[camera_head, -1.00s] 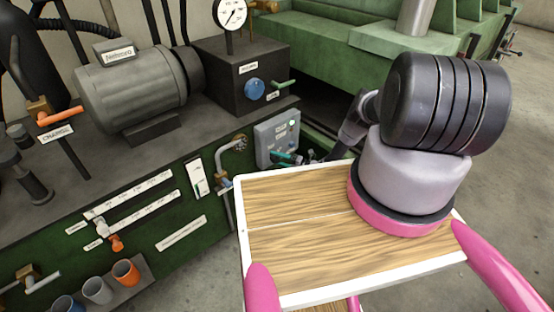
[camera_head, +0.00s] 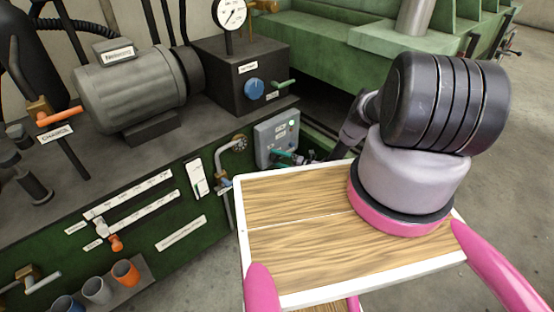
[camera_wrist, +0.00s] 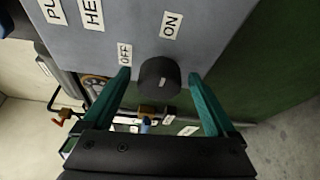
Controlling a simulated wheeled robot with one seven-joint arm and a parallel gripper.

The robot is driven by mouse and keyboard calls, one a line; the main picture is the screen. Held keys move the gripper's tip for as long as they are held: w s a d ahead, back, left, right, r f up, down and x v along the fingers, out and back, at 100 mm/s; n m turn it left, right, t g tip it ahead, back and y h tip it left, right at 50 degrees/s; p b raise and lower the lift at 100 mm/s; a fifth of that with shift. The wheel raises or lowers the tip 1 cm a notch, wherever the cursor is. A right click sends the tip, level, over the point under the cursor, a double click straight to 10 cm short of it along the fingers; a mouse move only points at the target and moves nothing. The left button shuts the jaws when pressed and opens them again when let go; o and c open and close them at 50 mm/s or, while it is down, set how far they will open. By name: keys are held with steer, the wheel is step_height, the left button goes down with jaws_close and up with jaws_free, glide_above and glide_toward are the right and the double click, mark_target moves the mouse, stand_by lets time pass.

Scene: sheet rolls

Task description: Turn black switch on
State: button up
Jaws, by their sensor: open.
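The black switch (camera_wrist: 160,78) is a round knob on a grey control box, seen in the wrist view below two labels, OFF and ON. A short pale mark shows on its face; I cannot tell for certain which label it is turned to. My gripper (camera_wrist: 158,80) is open, with one teal finger on each side of the knob. Gaps show between the fingers and the knob, so it is not gripped. In the head view the control box (camera_head: 277,137) stands at the machine's corner, with my gripper (camera_head: 290,158) at its lower front. The switch itself is hidden there.
A black block with a blue knob (camera_head: 254,89) and a gauge stands behind the box. A valve pipe (camera_head: 224,160) runs just left of the box. A grey motor (camera_head: 135,85) sits on the bench. Open floor (camera_head: 505,180) lies to the right.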

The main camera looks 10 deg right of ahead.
steer(key=v, duration=1)
steer(key=shift+d, duration=0.15)
steer(key=shift+s, duration=0.1)
